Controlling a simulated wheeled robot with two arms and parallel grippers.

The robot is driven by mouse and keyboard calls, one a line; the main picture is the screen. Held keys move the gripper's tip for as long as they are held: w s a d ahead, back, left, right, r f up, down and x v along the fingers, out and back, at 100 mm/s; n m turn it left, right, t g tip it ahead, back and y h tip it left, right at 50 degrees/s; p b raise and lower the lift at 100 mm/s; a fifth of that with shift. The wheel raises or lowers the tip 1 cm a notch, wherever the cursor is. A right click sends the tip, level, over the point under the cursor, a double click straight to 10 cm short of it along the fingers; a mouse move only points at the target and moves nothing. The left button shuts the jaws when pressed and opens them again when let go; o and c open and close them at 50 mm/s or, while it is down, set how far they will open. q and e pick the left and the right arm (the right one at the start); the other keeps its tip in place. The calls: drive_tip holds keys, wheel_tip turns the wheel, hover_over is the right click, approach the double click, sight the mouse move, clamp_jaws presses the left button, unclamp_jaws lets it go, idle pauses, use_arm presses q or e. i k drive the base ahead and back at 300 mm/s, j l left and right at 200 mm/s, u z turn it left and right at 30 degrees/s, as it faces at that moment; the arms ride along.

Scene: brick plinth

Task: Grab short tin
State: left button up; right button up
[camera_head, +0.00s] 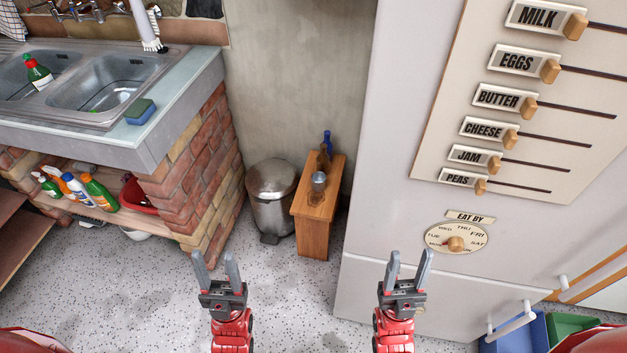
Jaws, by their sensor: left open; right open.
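A small grey cylinder (319,182), which looks like a short tin, stands on top of a narrow wooden stand (330,208) against the back wall. It is too small for me to make out any label. My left gripper (214,262) is open and empty, low in the view, left of the stand and well apart from the cylinder. My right gripper (409,262) is open and empty in front of the white fridge, to the right of the stand. Neither gripper touches anything.
A brown bottle (323,158) and a blue bottle (327,139) stand behind the cylinder. A metal pedal bin (271,196) is left of the stand. The brick plinth (200,165) and fridge (385,225) flank them. Speckled floor (290,295) between is clear.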

sight(319, 179)
drive_tip(key=i+j+z, duration=0.1)
drive_tip(key=j, duration=0.25)
drive_tip(key=i+j, duration=0.25)
drive_tip(key=i+j+z, duration=0.15)
drive_tip(key=j, duration=0.3)
drive_tip(key=i+j, duration=0.15)
drive_tip(key=j, duration=0.25)
drive_tip(key=i+j+z, duration=0.15)
drive_tip(key=i, duration=0.25)
drive_tip(key=i+j+z, duration=0.1)
drive_tip(key=i, duration=0.25)
drive_tip(key=j, duration=0.1)
